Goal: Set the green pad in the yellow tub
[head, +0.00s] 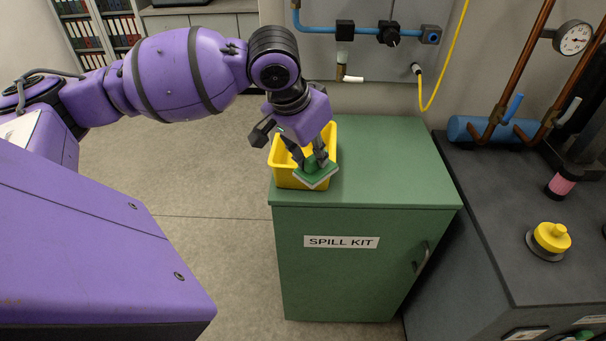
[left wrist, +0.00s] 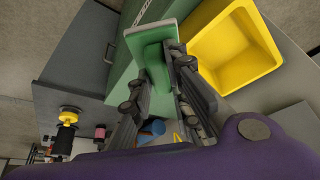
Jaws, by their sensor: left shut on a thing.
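The green pad (head: 317,173) has a pale underside and a raised green grip block. My left gripper (head: 309,160) is shut on that block. The pad is tilted and shows in front of the near right part of the yellow tub (head: 284,177). The tub stands on the green spill kit cabinet, and its inside looks empty in the left wrist view (left wrist: 232,52). In that view the pad (left wrist: 153,45) is between the fingertips, beside the tub rather than over its opening. Whether the pad touches the tub or cabinet I cannot tell. My right gripper is not in view.
The spill kit cabinet top (head: 395,165) is clear right of the tub. A dark bench (head: 500,215) with a yellow knob (head: 552,237) and a pink-banded part (head: 562,182) stands at the right. Blue piping (head: 340,31) and a yellow hose (head: 447,70) run along the wall behind.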

